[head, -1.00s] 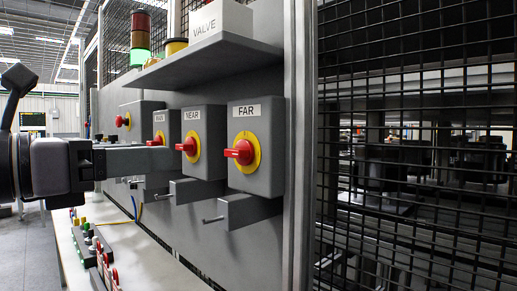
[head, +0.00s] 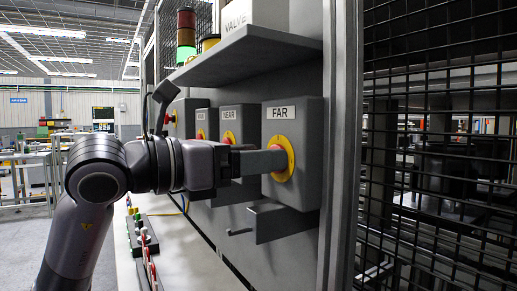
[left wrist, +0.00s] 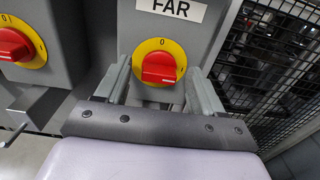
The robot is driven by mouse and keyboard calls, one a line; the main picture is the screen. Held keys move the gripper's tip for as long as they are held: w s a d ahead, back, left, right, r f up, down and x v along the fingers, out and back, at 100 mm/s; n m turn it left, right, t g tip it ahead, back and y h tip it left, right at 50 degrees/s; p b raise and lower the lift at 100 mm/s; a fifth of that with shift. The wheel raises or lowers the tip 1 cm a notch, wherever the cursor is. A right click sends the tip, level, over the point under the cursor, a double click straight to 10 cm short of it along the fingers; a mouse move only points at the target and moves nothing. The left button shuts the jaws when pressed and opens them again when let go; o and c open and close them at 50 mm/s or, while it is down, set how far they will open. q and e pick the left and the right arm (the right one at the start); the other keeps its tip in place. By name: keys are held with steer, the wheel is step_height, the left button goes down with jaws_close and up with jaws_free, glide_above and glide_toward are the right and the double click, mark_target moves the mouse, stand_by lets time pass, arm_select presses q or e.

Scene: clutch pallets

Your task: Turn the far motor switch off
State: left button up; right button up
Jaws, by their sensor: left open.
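The far motor switch is a grey box labelled FAR (head: 308,140) with a round yellow plate (head: 291,164). Its red knob (left wrist: 159,68) shows clearly in the left wrist view and lies roughly crosswise on the plate, with a 0 mark above it. In the head view my gripper mostly hides the knob. My left gripper (head: 276,161) is open at the front of this switch. In the left wrist view its fingers stand on either side of the knob, with a gap visible at each side. My right gripper is not in view.
The NEAR switch (head: 228,124) and another switch box stand to the left on the same panel. A shelf (head: 245,50) with a VALVE box and a green-lit stack light overhangs them. A bracket (head: 280,222) juts out below. A post and mesh fence (head: 430,150) are at right.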

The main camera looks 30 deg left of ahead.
arm_select(q)
steer(key=shift+w+d, duration=0.25)
steer(key=shift+w, duration=0.1)
steer(key=c, duration=1)
